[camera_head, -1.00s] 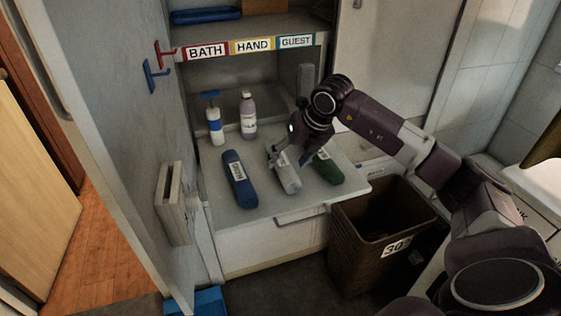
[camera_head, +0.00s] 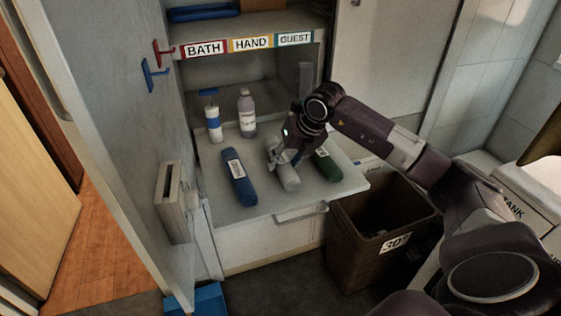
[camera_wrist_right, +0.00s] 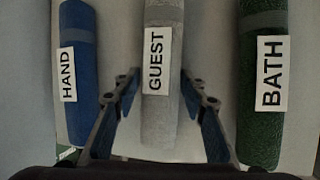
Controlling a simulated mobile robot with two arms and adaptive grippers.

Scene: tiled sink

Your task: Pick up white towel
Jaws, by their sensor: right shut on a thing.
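The white towel (camera_head: 289,180) is a pale grey-white roll lying on the cabinet's pull-out shelf (camera_head: 215,200), between a blue roll and a green roll. In the right wrist view the towel (camera_wrist_right: 160,120) bears a GUEST label. My right gripper (camera_head: 277,156) is down over the towel from above. Its two fingers stand on either side of the roll in the wrist view (camera_wrist_right: 160,78), and it is shut on the towel. The towel still lies at shelf level. My gripper hides its far part in the head view. My left gripper is not in view.
A blue HAND roll (camera_head: 240,185) lies left of the towel, and a green BATH roll (camera_head: 328,168) lies close on the right. Two bottles stand behind: blue-and-white (camera_head: 213,124) and lilac (camera_head: 246,115). A brown bin (camera_head: 345,235) stands right of the shelf, below my right arm.

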